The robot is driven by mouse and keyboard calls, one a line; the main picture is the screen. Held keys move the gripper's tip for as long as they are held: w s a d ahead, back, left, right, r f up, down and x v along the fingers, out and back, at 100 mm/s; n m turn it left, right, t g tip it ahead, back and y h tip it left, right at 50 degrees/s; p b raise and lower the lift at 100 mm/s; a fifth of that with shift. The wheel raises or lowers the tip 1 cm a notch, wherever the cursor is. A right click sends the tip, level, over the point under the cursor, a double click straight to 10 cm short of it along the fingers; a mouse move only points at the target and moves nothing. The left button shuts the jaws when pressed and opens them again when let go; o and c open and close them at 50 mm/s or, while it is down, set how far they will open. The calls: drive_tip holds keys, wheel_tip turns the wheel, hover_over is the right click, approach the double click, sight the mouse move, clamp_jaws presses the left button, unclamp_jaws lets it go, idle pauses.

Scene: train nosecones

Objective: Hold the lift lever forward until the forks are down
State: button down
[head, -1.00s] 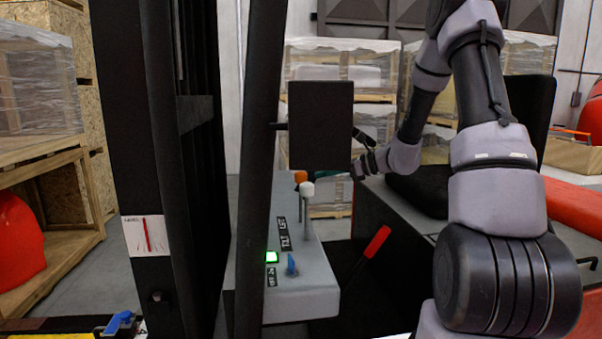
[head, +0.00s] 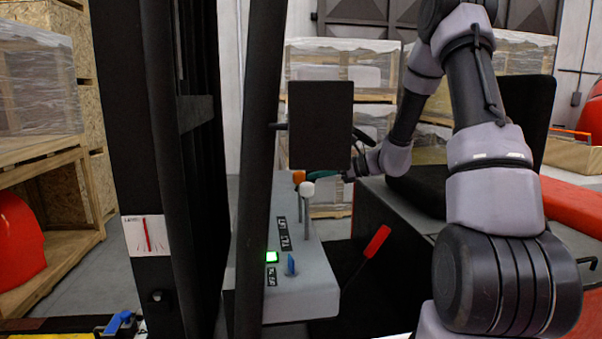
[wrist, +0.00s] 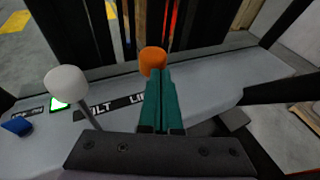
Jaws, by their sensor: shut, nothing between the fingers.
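The lift lever's orange knob (head: 299,177) stands at the far end of the grey console (head: 300,285), beside the LIFT label. In the wrist view the orange knob (wrist: 152,59) is just beyond the fingertips. My gripper (head: 310,176) has its teal fingers together with nothing between them. The fingertips (wrist: 156,75) are at the knob's near side, touching or almost touching it. The knob hides part of its own stem. The white-knobbed lever (head: 307,189) by the TILT label is nearer the head camera, to the left in the wrist view (wrist: 66,82). The forks are not recognisable in either view.
A dark screen (head: 320,125) hangs above the console. A green-lit button (head: 272,256) and a blue switch (head: 291,265) sit nearer. A red-handled lever (head: 376,242) stands right of the console. Dark mast uprights (head: 160,150) rise at left, with a white red-lined plate (head: 147,235).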

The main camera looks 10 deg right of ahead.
drive_tip(key=shift+a, duration=1.65)
drive_tip(key=shift+d, duration=0.1)
idle(4.6)
drive_tip(key=w+d+f+v, duration=0.1)
drive_tip(key=w+v, duration=0.1)
drive_tip(key=v, duration=1.1)
drive_tip(key=shift+d+f, duration=0.2)
drive_tip(key=shift+d, duration=0.1)
drive_tip(key=shift+w, duration=0.1)
